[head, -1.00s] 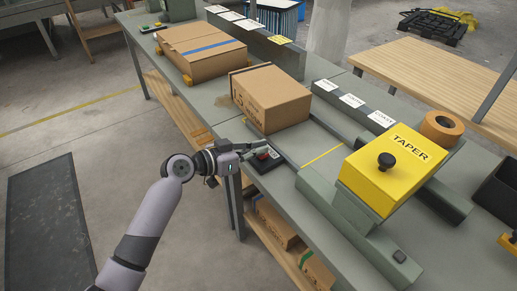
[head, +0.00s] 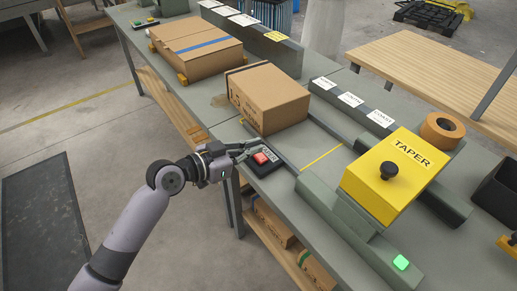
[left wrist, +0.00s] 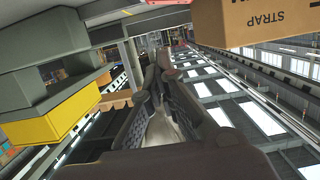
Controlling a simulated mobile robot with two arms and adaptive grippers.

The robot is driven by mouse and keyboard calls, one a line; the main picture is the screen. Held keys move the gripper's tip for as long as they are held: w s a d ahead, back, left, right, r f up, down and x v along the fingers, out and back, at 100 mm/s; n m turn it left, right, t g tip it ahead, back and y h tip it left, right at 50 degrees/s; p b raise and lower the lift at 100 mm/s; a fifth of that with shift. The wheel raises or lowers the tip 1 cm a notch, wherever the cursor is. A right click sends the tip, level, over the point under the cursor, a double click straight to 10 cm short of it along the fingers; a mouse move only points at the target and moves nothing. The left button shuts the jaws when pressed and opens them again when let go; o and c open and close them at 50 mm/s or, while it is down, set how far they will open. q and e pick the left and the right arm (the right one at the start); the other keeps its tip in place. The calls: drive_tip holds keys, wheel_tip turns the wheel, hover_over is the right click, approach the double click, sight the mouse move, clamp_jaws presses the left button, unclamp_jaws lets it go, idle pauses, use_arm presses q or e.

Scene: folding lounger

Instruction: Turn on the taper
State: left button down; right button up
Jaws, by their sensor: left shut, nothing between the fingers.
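The yellow taper (head: 385,190) stands on the grey bench at the right, with a black knob on its sloped face. A small lamp (head: 401,263) on its base glows green. A black switch box with a red button (head: 262,157) lies at the bench's near edge; the button looks bright red. My left gripper (head: 252,147) is shut and empty, its fingertips just behind and left of the button in the picture; I cannot tell whether they touch the box. The shut fingers (left wrist: 162,88) also show in the left wrist view. My right gripper is out of view.
Another carton with a blue strip (head: 195,48) stands farther back. A tape roll (head: 441,130) is at the taper's back. Boxes (head: 275,222) lie on the shelf below.

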use_arm(q)
drive_tip(key=v, duration=0.7)
drive_tip(key=shift+s+b, duration=0.25)
drive_tip(key=shift+b, duration=0.2)
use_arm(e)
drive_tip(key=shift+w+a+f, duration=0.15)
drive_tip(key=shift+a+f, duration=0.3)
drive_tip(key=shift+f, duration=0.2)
